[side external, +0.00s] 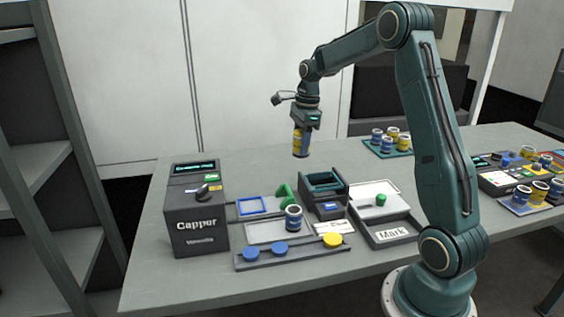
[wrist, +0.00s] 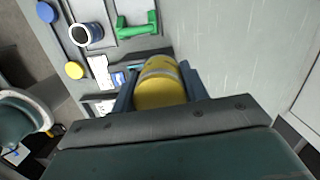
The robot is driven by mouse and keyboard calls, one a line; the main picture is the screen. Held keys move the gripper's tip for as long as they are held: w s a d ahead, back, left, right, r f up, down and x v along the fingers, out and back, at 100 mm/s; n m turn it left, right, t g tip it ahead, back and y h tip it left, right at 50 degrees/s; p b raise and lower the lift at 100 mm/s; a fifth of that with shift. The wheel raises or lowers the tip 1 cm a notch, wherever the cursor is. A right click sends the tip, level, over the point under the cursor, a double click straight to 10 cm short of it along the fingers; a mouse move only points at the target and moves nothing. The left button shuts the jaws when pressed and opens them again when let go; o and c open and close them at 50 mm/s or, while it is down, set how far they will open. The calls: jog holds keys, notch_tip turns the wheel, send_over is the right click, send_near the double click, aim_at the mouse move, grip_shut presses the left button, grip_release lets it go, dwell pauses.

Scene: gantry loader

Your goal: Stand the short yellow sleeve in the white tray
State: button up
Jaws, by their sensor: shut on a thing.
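My gripper (side external: 301,130) is shut on a yellow sleeve (side external: 299,143) and holds it roughly upright, high above the back of the table. In the wrist view the yellow sleeve (wrist: 160,88) sits between the two fingers and shows a pale band. A shallow white tray (side external: 262,234) lies on the table to the front left of the gripper. A blue-and-white sleeve (side external: 293,220) stands at its right end; it also shows in the wrist view (wrist: 88,34). Another white panel (side external: 372,188) with a green knob lies farther right; I cannot tell which the task means.
The dark Capper machine (side external: 195,215) stands at the left. A rail with blue and yellow caps (side external: 332,240) runs along the front. A green bracket (side external: 286,196), a dark open box (side external: 323,182) and the Mark tray (side external: 390,236) stand nearby. Trays of sleeves (side external: 388,142) lie at the back right.

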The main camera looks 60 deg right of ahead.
jog(key=s+d+f+m, duration=0.3)
jog(key=s+d, duration=0.2)
jog(key=s, duration=0.3)
jog(key=s+d+f+m, duration=0.3)
jog(key=s+d+f, duration=0.1)
jog(key=s, duration=0.3)
jog(key=shift+s+d+t+h, duration=0.3)
jog(key=shift+s+d, duration=0.1)
jog(key=shift+d, duration=0.2)
jog(key=shift+f, duration=0.1)
jog(key=shift+f, duration=3.05)
jog(key=shift+f, duration=0.25)
jog(key=o, duration=1.6)
jog(key=shift+c, duration=0.2)
